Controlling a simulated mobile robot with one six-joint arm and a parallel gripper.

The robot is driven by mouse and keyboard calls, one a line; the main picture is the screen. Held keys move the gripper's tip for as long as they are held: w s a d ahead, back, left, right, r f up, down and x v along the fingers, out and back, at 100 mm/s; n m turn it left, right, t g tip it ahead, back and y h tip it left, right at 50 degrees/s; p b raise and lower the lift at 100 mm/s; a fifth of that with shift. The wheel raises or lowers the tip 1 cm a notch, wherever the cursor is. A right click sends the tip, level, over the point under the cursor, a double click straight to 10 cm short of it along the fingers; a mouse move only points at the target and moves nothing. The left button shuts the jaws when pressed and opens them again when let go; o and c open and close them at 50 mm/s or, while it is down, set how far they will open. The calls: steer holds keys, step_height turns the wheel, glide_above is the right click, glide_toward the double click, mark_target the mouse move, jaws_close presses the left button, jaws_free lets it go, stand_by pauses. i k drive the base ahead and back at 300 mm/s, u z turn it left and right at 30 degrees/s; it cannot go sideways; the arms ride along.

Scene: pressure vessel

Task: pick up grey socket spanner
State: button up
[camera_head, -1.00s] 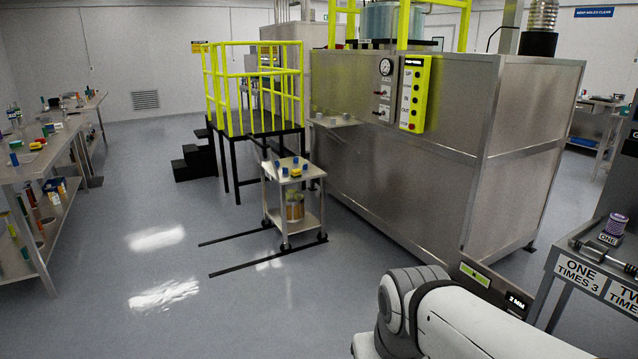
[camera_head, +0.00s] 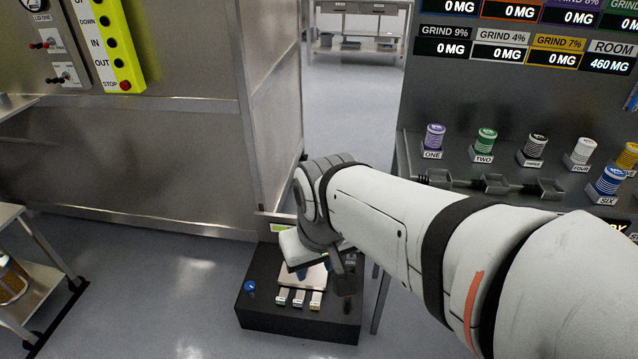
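I cannot make out a grey socket spanner in this view. My white arm reaches in from the lower right, and its wrist hangs over a black box. My gripper (camera_head: 318,270) is small and partly hidden behind the wrist, so I cannot tell whether it is open or holds anything.
The black box (camera_head: 290,325) stands on the floor with a blue knob (camera_head: 249,287) and several small labelled parts on top. The steel vessel housing (camera_head: 150,160) is behind it. At right, a grey bench (camera_head: 455,160) carries coloured labelled canisters. A trolley (camera_head: 40,285) stands at left.

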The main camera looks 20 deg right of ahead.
mark_target(350, 265)
steer(key=z, duration=0.25)
steer(key=i, duration=1.05)
steer(key=z, duration=0.3)
steer(key=k, duration=0.95)
steer(key=z, duration=0.2)
steer(key=i, duration=0.9)
steer(key=u, duration=0.1)
